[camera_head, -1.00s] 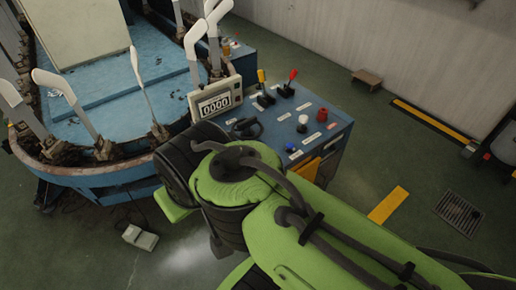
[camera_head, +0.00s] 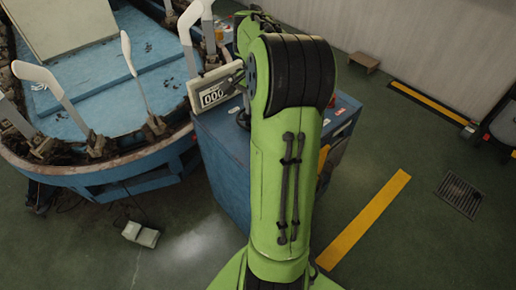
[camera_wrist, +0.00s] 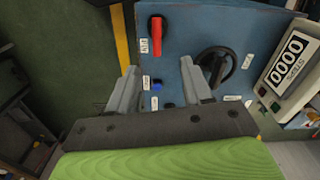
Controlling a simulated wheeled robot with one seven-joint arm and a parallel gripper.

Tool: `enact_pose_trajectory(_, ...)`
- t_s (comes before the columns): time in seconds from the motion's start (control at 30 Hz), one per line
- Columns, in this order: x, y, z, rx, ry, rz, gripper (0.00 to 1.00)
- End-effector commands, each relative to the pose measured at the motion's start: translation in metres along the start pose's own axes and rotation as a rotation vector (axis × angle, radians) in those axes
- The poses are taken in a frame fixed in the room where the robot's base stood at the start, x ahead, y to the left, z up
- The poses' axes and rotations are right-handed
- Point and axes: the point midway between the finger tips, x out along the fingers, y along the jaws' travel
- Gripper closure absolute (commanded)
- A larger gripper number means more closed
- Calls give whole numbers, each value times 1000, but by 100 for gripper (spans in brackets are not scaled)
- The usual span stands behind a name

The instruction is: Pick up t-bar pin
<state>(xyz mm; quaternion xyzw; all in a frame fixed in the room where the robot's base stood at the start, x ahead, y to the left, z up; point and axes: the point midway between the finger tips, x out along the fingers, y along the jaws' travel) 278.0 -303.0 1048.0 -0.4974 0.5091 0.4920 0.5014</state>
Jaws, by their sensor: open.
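My gripper (camera_wrist: 158,68) is open and empty in the wrist view, its two grey fingers pointing at the blue control panel (camera_wrist: 184,30). No part is plainly a t-bar pin. A black ring-shaped part with a bar across it (camera_wrist: 216,66) lies on the panel, just beyond the right finger, and might be it. A red-handled lever (camera_wrist: 156,36) stands beyond the fingertips. A blue button (camera_wrist: 156,86) shows between the fingers. In the head view my green arm hides the gripper and most of the panel.
A counter box (camera_head: 215,94) stands at the panel's edge and shows at the right in the wrist view (camera_wrist: 290,66). Left is a blue machine (camera_head: 110,172) with several upright pale foot-shaped boards. A yellow floor strip (camera_head: 364,220) lies on open green floor at right.

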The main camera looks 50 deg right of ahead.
Motion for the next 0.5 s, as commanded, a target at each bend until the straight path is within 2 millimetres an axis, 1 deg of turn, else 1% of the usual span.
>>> enact_pose_trajectory(0.03, 6, 2, -7, 35, -14, 0, 50)
enact_pose_trajectory(0.1, 14, 4, -10, 52, -20, 0, 50)
enact_pose_trajectory(0.17, 27, 4, -9, 50, -22, 2, 50)
enact_pose_trajectory(0.3, 64, 4, -8, 49, -21, 3, 50)
enact_pose_trajectory(0.4, 88, 4, -8, 47, -20, 2, 50)
enact_pose_trajectory(0.5, 106, 4, -7, 47, -20, 2, 50)
